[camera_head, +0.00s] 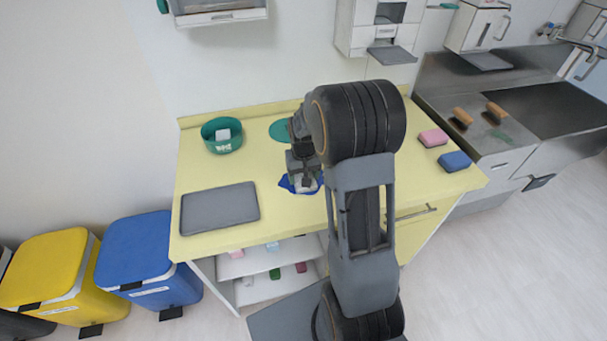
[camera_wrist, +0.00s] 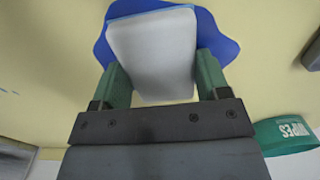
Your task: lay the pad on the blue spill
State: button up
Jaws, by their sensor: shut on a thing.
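The blue spill (camera_head: 286,184) is on the yellow worktop, near its front edge, partly hidden by my arm. In the wrist view the spill (camera_wrist: 228,45) shows as an irregular blue patch around the far part of the pad. The pad (camera_wrist: 152,50) is whitish with a thin blue far edge. My gripper (camera_wrist: 160,78) is shut on the pad, one green finger at each side. In the head view my gripper (camera_head: 304,178) is right over the spill, and the pad is mostly hidden there. I cannot tell whether the pad touches the spill.
A grey tray (camera_head: 220,206) lies left of the spill. A green tub (camera_head: 221,146) holding something white stands behind the tray. A teal disc (camera_head: 279,131) lies at the back. A pink sponge (camera_head: 433,137) and a blue sponge (camera_head: 454,161) lie at the right.

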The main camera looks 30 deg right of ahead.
jog(key=shift+f, duration=0.2)
jog(key=o, duration=0.9)
notch_tip(320, 180, up, 11)
jog(key=shift+s+a+r+n+t, duration=0.55)
jog(key=shift+s+a, duration=1.05)
jog(key=shift+s, duration=1.05)
jog(key=shift+s+a+r+n+t, duration=0.25)
jog(key=shift+s+a+r+t, duration=0.5)
jog(key=shift+s+a, duration=1.4)
jog(key=shift+s+a+r+n+t, duration=0.4)
jog(key=shift+s+a+r+t, duration=0.45)
jog(key=shift+s, duration=2.35)
